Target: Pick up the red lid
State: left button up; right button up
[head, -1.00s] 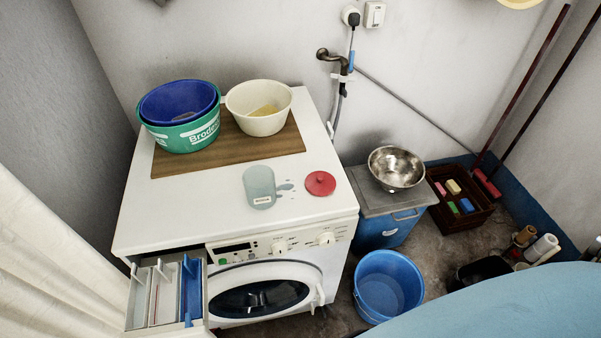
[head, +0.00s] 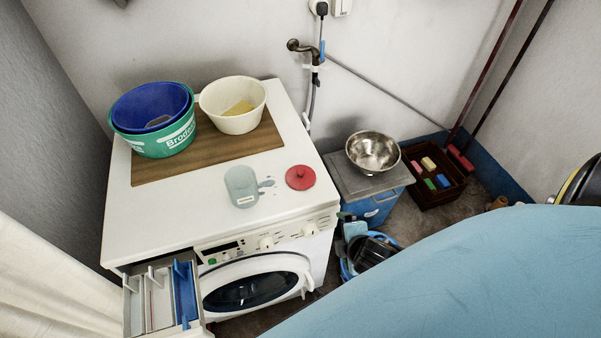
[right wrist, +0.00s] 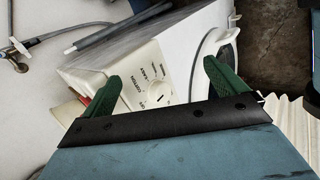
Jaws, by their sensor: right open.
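The red lid (head: 300,177), round with a small knob, lies flat on the white washing machine (head: 150,225) near its front right corner. It lies right of a pale translucent mug (head: 242,187). My right gripper (head: 364,228) is right of and lower than the lid in the head view, in front of the blue chest and over the bucket, apart from the lid. In the right wrist view my right gripper (right wrist: 160,76) has its green fingers spread with nothing held, facing the machine's control panel and dial. A reddish sliver beside one finger is too small to identify. My left gripper is out of view.
A wooden board (head: 200,155) carries a green tub (head: 165,140) with a blue basin in it, and a cream bowl (head: 232,108). A steel bowl (head: 373,152) stands on the blue chest (head: 362,205). The detergent drawer (head: 145,300) is pulled out. The mug sits close to the lid.

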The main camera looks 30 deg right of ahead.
notch_tip(320, 180, up, 5)
jog(key=w+n+t, duration=0.1)
jog(key=w+n, duration=0.1)
jog(key=n, duration=0.1)
jog(key=n+t+y, duration=0.5)
jog(key=n, duration=1.6)
send_near(302, 174)
jog(key=shift+h, duration=0.3)
jog(key=x, duration=1.1)
jog(key=shift+f, duration=0.3)
jog(key=c, duration=1)
